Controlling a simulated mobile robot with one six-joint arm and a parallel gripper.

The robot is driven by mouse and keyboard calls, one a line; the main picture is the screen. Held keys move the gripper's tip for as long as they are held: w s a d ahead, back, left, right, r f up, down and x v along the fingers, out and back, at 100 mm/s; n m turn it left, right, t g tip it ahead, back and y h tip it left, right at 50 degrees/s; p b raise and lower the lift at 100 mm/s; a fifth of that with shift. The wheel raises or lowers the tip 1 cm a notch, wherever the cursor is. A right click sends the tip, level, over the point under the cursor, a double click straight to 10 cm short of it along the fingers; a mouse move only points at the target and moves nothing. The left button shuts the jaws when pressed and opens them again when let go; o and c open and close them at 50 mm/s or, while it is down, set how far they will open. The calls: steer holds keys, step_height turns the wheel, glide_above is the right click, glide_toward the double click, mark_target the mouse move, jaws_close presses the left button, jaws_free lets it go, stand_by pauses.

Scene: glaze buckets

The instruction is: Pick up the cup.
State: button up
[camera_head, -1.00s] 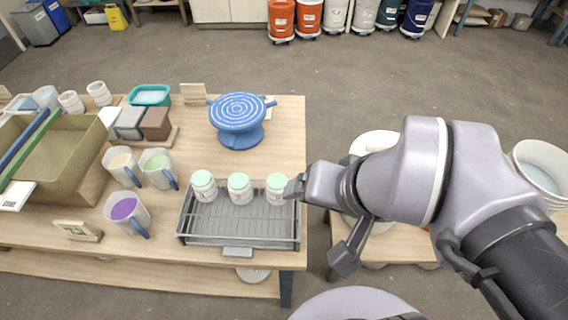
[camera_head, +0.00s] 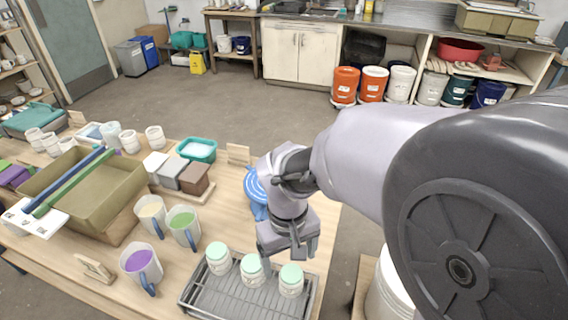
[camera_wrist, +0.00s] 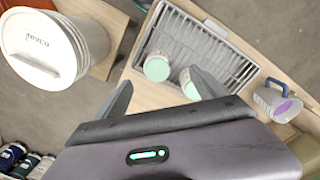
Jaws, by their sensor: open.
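Several small white cups stand at the back left of the table in the head view, among them one cup (camera_head: 155,139) nearest the tray and another (camera_head: 130,142) beside it; which one is meant I cannot tell. My gripper (camera_head: 291,250) is open and empty, pointing down above the rack's back right part. In the wrist view, two jars (camera_wrist: 157,68) (camera_wrist: 189,84) show between its fingers; the third is hidden.
Handled jugs of cream (camera_head: 150,213), green (camera_head: 183,226) and purple (camera_head: 140,266) glaze stand left of the rack. An olive basin (camera_head: 120,195) fills the left. A white bucket (camera_wrist: 50,45) stands off the table.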

mark_target(291, 274)
step_height(291, 274, down, 7)
steer(key=shift+w+d+f+b, duration=0.1)
steer(key=shift+w+f+b, duration=0.05)
steer(key=shift+b, duration=1.1)
steer(key=f+b, duration=0.2)
steer(key=f, duration=0.1)
steer(key=w+f+b, duration=0.1)
steer(key=f, duration=0.1)
steer(key=shift+d+f, duration=0.1)
steer(key=shift+d, duration=0.15)
steer(key=shift+r, duration=0.25)
steer(key=c, duration=1.6)
